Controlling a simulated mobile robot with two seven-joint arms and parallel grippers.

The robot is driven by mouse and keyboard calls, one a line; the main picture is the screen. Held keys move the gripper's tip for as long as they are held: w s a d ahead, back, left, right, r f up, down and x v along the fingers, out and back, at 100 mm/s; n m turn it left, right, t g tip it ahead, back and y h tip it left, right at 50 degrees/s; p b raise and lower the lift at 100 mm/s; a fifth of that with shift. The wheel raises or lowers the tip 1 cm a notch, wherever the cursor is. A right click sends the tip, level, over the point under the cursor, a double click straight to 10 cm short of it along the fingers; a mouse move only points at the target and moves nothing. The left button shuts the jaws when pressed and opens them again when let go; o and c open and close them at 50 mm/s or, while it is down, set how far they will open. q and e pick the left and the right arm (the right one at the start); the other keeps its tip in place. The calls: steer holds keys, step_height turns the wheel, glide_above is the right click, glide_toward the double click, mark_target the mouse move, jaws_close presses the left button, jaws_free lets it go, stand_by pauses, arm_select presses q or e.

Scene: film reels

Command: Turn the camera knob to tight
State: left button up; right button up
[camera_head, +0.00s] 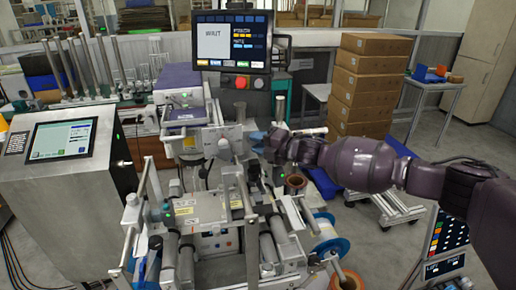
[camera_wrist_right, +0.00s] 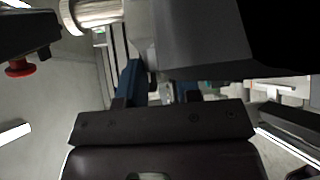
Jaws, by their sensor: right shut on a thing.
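My right gripper (camera_head: 258,140) reaches in from the right to the upper middle of the film reel machine (camera_head: 210,210). Its blue fingertips are at the camera part of the machine, just below the screen. In the right wrist view my right gripper (camera_wrist_right: 160,88) shows two blue fingers, shut on a small part between them, which I take to be the camera knob. The knob is mostly hidden by the fingers, and its turned position cannot be read. A large dark grey block fills the upper right of that view. My left gripper is not in view.
A monitor (camera_head: 232,42) with a red button below it stands above the machine. A tilted control panel (camera_head: 62,139) is at the left. Stacked cardboard boxes (camera_head: 364,85) stand behind my right arm. Metal rollers and reels crowd the machine's front.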

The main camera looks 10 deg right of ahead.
steer(key=shift+f+m+t+y+b, duration=0.4)
steer(key=shift+f+m+y+b, duration=0.25)
steer(key=shift+b, duration=0.35)
steer(key=m+t+b, duration=0.2)
steer(key=m, duration=0.1)
steer(key=m+t+y+b, duration=0.1)
steer(key=m+t+b, duration=0.1)
steer(key=m+b, duration=0.1)
steer(key=shift+a+f+y, duration=0.15)
steer(key=shift+f+y, duration=0.05)
steer(key=shift+y, duration=0.05)
steer(key=shift+m+t+b, duration=0.6)
steer(key=shift+m+t, duration=0.25)
steer(key=shift+t, duration=0.05)
steer(key=shift+a+m+t+h+b, duration=0.1)
steer(key=shift+m+t+h+b, duration=0.25)
steer(key=shift+m+t, duration=0.5)
steer(key=shift+m+t+h, duration=0.45)
steer(key=shift+m, duration=0.5)
steer(key=shift+r+m+t+h+b, duration=0.15)
steer(key=shift+m+t+h+b, duration=0.2)
steer(key=shift+m, duration=0.25)
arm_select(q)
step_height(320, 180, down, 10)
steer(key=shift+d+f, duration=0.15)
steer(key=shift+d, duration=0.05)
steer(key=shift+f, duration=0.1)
